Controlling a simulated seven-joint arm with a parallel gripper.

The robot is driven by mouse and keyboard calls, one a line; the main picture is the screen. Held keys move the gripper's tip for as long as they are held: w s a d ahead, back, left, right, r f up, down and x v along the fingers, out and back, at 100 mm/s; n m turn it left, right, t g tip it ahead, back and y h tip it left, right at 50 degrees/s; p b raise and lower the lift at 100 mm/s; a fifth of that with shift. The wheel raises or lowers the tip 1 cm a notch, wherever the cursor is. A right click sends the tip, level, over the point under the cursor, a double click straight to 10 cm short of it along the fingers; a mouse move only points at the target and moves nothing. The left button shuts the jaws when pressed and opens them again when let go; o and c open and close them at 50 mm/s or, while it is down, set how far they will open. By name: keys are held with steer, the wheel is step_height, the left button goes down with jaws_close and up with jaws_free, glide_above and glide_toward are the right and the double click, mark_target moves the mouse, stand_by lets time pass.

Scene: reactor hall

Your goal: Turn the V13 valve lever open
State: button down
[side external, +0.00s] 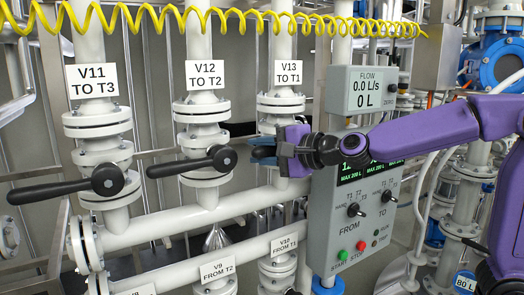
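The V13 valve (281,103) is a white flanged valve on the third pipe, below its label "V13 TO T1" (288,72). My gripper (262,151) is in front of the valve body, reaching in from the right, with its bluish-dark fingers pointing left. The V13 lever is hidden behind or between the fingers, so I cannot tell its angle or whether the fingers touch it. I cannot make out a gap between the fingers.
The V12 lever (180,166) points left, its hub close to my fingertips. The V11 lever (55,189) also points left. A grey control panel (336,232) and flow display (373,91) reading 0.0 L/s stand just right, below and beside my arm. A yellow coiled hose (230,14) hangs above.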

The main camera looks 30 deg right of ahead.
steer(key=shift+f, duration=0.1)
steer(key=d+f+n+g+h, duration=0.1)
steer(key=d+f+n+h, duration=0.8)
steer(key=d+f+n, duration=0.1)
steer(key=shift+d+f+n+g, duration=0.25)
steer(key=shift+d+n, duration=0.45)
steer(key=shift+n, duration=0.4)
steer(key=shift+d+r, duration=0.1)
stand_by(0.5)
steer(key=c, duration=0.9)
jaws_free()
steer(key=shift+c, duration=0.2)
